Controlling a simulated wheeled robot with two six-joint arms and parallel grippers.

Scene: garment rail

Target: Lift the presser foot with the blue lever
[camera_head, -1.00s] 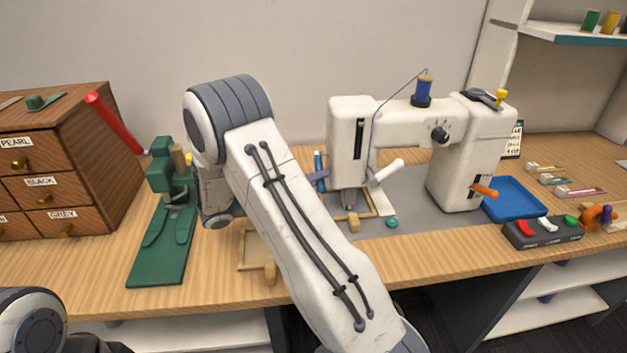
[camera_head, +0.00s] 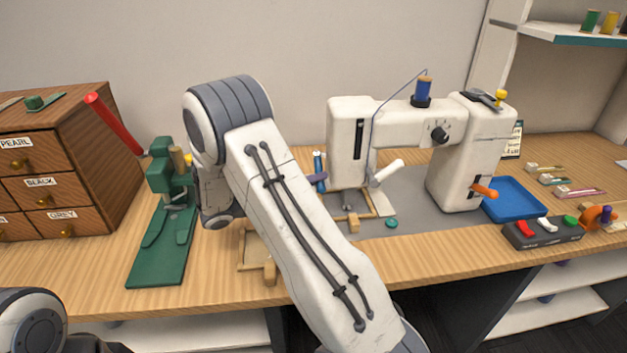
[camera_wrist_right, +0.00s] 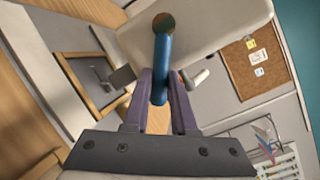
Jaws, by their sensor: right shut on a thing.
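The blue lever (camera_head: 318,163) stands at the left side of the white sewing machine's head (camera_head: 347,135). My right gripper (camera_head: 317,180) is shut on it, with its purple fingers on either side of the shaft. My left gripper is out of view.
A white lever (camera_head: 388,172) sticks out close to the right of the head. A green press (camera_head: 165,220) with a red handle (camera_head: 110,122) stands left of my right arm. A blue tray (camera_head: 514,199) and a switch box (camera_head: 543,231) are at the right.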

